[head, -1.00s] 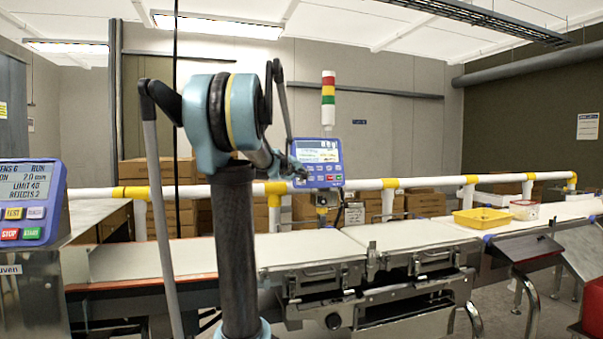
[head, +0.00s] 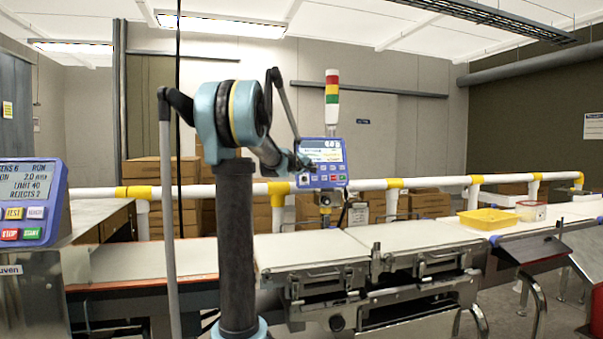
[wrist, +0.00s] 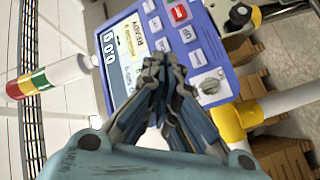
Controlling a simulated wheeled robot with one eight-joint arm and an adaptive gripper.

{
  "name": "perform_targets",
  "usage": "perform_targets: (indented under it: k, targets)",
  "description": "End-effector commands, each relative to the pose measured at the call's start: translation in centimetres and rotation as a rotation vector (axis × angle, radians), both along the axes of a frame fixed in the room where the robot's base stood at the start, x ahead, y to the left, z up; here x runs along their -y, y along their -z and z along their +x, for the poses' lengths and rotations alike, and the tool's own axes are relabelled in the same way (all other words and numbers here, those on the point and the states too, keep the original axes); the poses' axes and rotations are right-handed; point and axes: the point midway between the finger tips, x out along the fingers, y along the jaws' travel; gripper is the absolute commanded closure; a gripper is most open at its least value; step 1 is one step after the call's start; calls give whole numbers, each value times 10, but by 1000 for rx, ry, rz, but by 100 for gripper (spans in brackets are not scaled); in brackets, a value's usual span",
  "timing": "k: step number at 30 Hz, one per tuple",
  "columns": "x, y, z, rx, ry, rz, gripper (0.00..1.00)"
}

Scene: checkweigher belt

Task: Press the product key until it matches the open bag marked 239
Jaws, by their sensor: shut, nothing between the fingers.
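The blue control panel (head: 335,158) stands above the conveyor in the head view. In the wrist view the panel (wrist: 217,62) is turned sideways, with a lit display (wrist: 122,62) reading READY beside a column of keys. One key is red (wrist: 179,13); a grey key (wrist: 188,34) reads UP. My gripper (wrist: 160,66) is shut and empty in front of the panel, covering part of its face. In the head view my gripper (head: 300,166) is at the panel's left side. Contact with a key cannot be told. I can read no bag marked 239.
A second blue panel (head: 34,183) stands at the left edge. A white and yellow rail (head: 365,185) runs behind the conveyor belt (head: 300,245). A yellow tray (head: 487,223) and a small clear container (head: 540,212) are at the right. Cartons (head: 160,180) are stacked behind.

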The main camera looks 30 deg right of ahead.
Motion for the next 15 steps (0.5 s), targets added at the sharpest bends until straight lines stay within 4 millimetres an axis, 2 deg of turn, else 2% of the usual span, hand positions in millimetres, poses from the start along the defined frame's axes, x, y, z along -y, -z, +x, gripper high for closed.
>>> perform_targets:
  k: [9, 15]
  targets:
    - [9, 11, 37, 0, 0, 1, 100]
    - [12, 16, 53, 0, 0, 1, 100]
